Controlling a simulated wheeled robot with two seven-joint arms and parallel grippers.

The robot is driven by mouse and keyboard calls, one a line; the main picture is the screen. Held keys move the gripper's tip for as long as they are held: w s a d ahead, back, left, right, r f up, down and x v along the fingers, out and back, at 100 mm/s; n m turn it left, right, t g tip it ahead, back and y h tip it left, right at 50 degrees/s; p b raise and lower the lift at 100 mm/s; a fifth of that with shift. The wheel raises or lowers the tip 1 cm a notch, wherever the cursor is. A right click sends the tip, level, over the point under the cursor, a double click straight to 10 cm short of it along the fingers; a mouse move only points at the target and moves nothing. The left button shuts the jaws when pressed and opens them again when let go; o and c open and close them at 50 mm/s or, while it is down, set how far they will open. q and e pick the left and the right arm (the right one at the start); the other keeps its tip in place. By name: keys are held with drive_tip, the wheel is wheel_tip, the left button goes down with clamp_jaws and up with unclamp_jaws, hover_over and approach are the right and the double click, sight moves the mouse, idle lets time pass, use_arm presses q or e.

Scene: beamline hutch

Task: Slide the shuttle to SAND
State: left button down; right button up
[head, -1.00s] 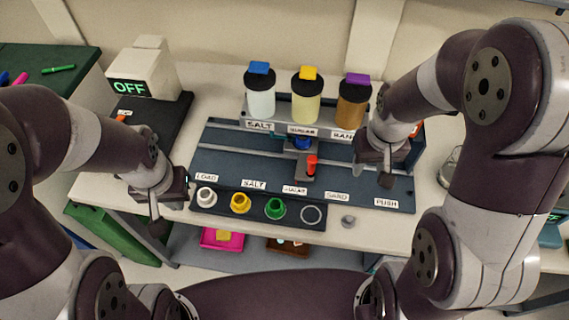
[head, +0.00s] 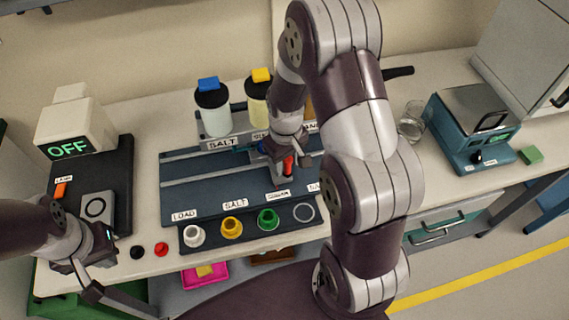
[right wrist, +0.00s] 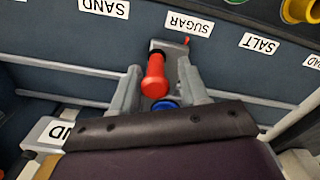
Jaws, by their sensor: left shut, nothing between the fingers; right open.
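The shuttle is a grey block with a red upright handle (head: 289,166) on the dark rail board (head: 175,193). In the right wrist view, the red handle (right wrist: 154,78) stands beside the SUGAR label (right wrist: 189,24), with the SAND label (right wrist: 104,7) to the left. My right gripper (head: 291,163) is open, with one finger on each side of the red handle; the wrist view shows its fingers (right wrist: 158,76) apart, contact unclear. My left gripper (head: 92,288) is shut and empty, low at the left, away from the board.
Jars with blue (head: 208,84) and yellow (head: 262,75) lids stand behind the rail. White (head: 194,236), yellow (head: 231,227) and green (head: 267,219) cups sit along the front. An OFF device (head: 75,135) is left; a teal machine (head: 468,125) and glass beaker (head: 411,121) are right.

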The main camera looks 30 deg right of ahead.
drive_tip(key=shift+s+d+f, duration=0.1)
drive_tip(key=shift+f, duration=0.5)
drive_tip(key=shift+s+d+f, duration=0.15)
drive_tip(key=shift+d+f, duration=0.1)
drive_tip(key=shift+f, duration=0.15)
use_arm(q)
drive_tip(key=shift+s+d+r, duration=0.1)
drive_tip(key=shift+s+d, duration=0.05)
drive_tip(key=shift+d, duration=0.05)
use_arm(e)
drive_tip(key=shift+a, duration=0.1)
